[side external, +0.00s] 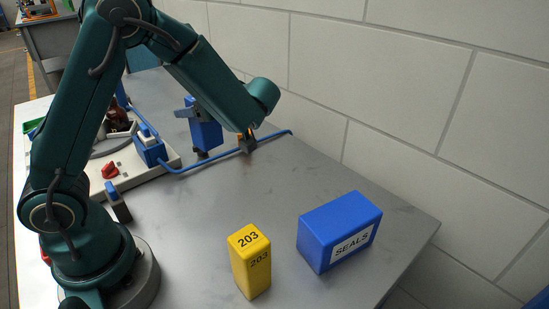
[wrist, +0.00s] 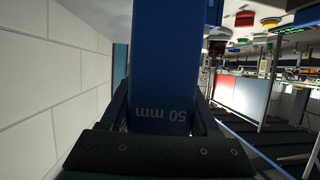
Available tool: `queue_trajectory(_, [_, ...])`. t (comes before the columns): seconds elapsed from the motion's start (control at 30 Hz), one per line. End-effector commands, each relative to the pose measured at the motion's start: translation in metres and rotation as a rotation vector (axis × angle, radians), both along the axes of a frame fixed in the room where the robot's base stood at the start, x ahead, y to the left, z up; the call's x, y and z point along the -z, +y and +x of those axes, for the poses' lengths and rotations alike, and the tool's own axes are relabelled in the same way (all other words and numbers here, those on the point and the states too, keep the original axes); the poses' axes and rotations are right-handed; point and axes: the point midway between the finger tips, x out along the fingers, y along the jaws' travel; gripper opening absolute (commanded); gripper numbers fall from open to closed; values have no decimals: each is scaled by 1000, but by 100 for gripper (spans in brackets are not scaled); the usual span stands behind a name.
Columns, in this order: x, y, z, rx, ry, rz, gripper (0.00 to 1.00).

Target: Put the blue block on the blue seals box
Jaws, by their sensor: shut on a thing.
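My gripper (wrist: 162,118) is shut on the blue block (wrist: 165,60), marked "50 mm", in the wrist view. The block stands out between the dark fingers, and the lettering appears upside down. In the side external view my gripper is largely hidden around the end of my teal forearm. A blue upright shape with dark parts shows left of the forearm's end; I cannot tell surely whether it is the held block. The blue seals box (side external: 340,228), with a white SEALS label, sits on the table's right part, well apart from my arm. Its flat top is bare.
A yellow block (side external: 250,262) marked 203 stands upright just left of the seals box. A pale panel with a red knob (side external: 110,170) and a blue hose (side external: 215,162) lies at the back left. The grey table (side external: 200,210) is clear in the middle; a wall runs behind.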

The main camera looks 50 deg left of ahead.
Motion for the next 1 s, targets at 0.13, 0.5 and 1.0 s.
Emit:
queue_trajectory(0.13, [0,3,2,31,2,2,0])
queue_trajectory(0.5, [-13,-64,111,718,-4,1,0])
queue_trajectory(1.0, [-64,-202,109,1564,-3,5,0])
